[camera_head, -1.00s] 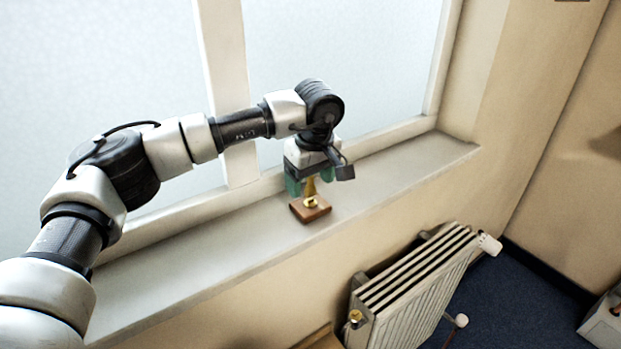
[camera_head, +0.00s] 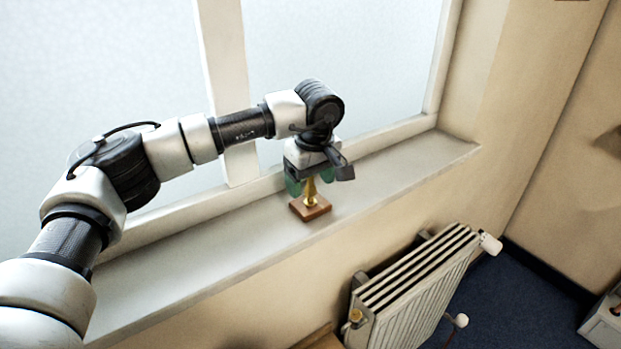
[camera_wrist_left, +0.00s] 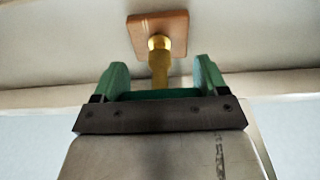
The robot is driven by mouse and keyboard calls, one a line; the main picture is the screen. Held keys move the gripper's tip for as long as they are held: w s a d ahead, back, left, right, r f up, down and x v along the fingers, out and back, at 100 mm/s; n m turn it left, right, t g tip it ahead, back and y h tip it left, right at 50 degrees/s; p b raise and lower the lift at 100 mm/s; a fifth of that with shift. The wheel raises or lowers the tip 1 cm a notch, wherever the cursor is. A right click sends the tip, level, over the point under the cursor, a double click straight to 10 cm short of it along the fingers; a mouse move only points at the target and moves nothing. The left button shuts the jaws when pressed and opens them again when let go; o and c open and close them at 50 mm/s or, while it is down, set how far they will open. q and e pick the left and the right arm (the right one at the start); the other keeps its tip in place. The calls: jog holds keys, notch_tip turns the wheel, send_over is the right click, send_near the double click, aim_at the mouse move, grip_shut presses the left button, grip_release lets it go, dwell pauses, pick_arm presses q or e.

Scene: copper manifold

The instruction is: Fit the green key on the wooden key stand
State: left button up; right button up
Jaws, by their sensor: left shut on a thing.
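The wooden key stand (camera_head: 318,211) is a small brown block lying on the windowsill; its underside-like square face shows at the top of the left wrist view (camera_wrist_left: 176,24). The green key (camera_wrist_left: 158,96) shows a green crossbar and a brass stem. My left gripper (camera_head: 311,181) is shut on it, directly above the stand, with green parts at both sides. I cannot tell where the key's handle ends and the fingers begin. The stem points down and its lower end meets the brass fitting at the block's middle. How deeply it sits is hidden. My right gripper is out of view.
The windowsill (camera_head: 200,262) is bare on both sides of the stand. The window frame (camera_head: 224,90) stands close behind my left arm. A radiator (camera_head: 415,290) hangs on the wall below and to the right.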

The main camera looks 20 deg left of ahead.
pick_arm(q)
jog(key=shift+f+b, duration=0.55)
jog(key=shift+f, duration=0.3)
dwell(0.3)
jog(key=o, duration=0.9)
notch_tip(320, 180, up, 11)
jog(key=d+b, duration=0.1)
jog(key=b, duration=0.1)
jog(key=shift+s, duration=0.4)
